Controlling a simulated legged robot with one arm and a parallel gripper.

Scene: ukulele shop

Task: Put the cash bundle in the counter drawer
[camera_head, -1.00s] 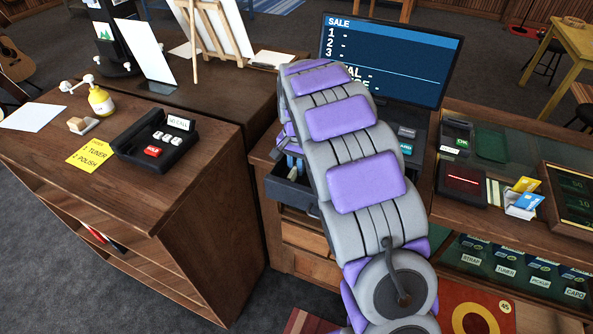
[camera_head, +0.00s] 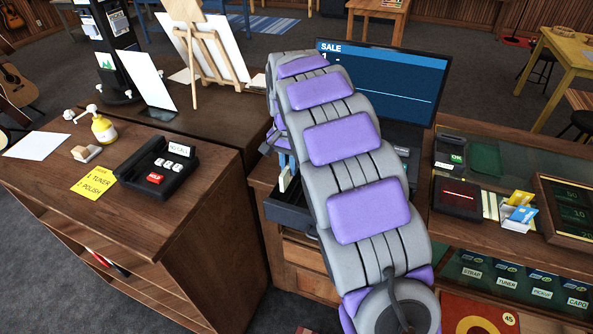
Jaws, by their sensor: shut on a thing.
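The counter drawer (camera_head: 287,212) stands open, dark inside, below the register screen in the middle of the head view. My gripper (camera_head: 284,172) shows only in part at the left edge of my arm, pointing down over the drawer. Its blue fingers are shut on a small pale thing (camera_head: 286,181), which seems to be the cash bundle. Most of it is hidden by the fingers and arm. I cannot tell whether it touches the drawer. My arm also covers the drawer's right part.
The register screen (camera_head: 400,85) stands close behind my arm. At right, a glass-topped counter (camera_head: 560,165) holds a card reader (camera_head: 458,197) and a card holder (camera_head: 520,215).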

